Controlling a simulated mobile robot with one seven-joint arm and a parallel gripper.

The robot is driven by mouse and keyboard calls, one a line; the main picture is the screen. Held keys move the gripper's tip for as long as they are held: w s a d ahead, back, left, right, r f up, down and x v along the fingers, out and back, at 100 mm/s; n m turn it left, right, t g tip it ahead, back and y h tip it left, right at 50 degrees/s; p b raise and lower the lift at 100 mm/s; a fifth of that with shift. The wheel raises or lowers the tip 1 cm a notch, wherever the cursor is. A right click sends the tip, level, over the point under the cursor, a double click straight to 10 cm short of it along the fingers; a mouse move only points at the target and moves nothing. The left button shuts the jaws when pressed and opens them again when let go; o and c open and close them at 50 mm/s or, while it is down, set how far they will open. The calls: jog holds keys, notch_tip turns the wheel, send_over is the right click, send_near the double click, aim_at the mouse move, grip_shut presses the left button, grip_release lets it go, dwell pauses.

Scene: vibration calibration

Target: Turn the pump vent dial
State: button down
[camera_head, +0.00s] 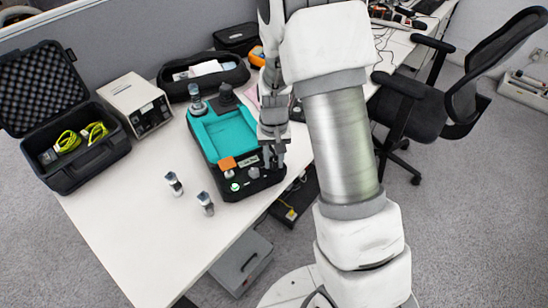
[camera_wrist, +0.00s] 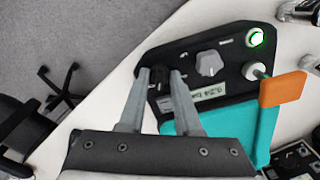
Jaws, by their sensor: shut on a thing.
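The pump unit (camera_head: 205,148) is a black device with a teal top tray, standing on the white table; its black control panel (camera_wrist: 200,42) fills the upper middle of the wrist view. A small black dial (camera_wrist: 158,79) sits at the panel's left end, and I take it for the pump vent dial, though its label is too small to read. My gripper (camera_head: 273,160) points down at the panel's right end. In the wrist view my gripper (camera_wrist: 159,76) has a finger on each side of the black dial and is shut on it. The fingers hide the dial in the head view.
Beside the dial are a grey knob (camera_wrist: 209,64), a green-lit button (camera_wrist: 256,38) and an orange flap (camera_wrist: 284,89). Two small metal cylinders stand on the table in front. An open black case (camera_head: 75,125) and a beige box (camera_head: 136,102) stand left. An office chair is right.

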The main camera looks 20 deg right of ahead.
aim_at(274, 162)
jog(key=shift+m+p, duration=0.5)
jog(key=shift+m, duration=1.6)
jog(key=c, duration=0.6)
grip_release()
notch_tip(274, 162, up, 17)
jog(key=p, duration=0.3)
jog(key=shift+r, duration=0.2)
